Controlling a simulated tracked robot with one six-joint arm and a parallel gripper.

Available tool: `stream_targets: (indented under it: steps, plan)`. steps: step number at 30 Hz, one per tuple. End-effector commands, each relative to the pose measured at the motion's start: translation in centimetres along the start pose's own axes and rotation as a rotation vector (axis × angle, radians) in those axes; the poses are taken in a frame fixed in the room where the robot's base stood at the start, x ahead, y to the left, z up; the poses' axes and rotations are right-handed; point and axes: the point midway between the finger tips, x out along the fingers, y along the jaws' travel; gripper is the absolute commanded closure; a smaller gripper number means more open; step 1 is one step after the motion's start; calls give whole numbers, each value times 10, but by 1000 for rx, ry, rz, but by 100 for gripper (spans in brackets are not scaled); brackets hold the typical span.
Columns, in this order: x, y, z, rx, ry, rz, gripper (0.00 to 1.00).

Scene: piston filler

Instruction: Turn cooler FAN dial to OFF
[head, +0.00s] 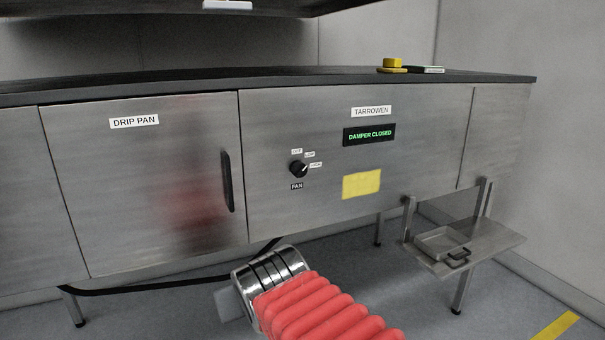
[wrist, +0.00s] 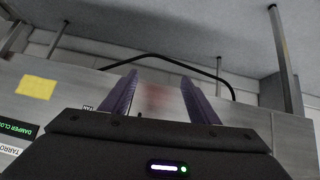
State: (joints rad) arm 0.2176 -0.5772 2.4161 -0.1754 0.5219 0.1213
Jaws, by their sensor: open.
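The FAN dial (head: 298,169) is a small black knob on the steel cooler front, right of the drip pan door. Small labels sit above and to its right, and a FAN label (head: 297,186) sits below. Its pointer is too small to read surely. In the wrist view, which is upside down, the FAN label (wrist: 88,107) shows at the left finger's edge; the dial is hidden behind my gripper. My gripper (wrist: 160,88) is open and empty, with two purple fingers. In the head view, my red-sleeved arm is below the dial; the fingers are not visible there.
A green display (head: 369,134) reads DAMPER CLOSED, above a yellow note (head: 361,184). The DRIP PAN door (head: 140,190) has a black vertical handle (head: 227,181) left of the dial. A side shelf (head: 480,250) holds a metal pan (head: 436,241). A black cable (head: 160,288) hangs below.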

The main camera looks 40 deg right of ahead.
Motion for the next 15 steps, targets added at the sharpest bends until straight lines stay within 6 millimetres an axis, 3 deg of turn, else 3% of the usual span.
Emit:
stream_targets:
  steps: [6, 15]
  plan:
    - [32, 70, -75, 71, 209, 119, 45]
    - [58, 156, -148, 98, 469, 169, 45]
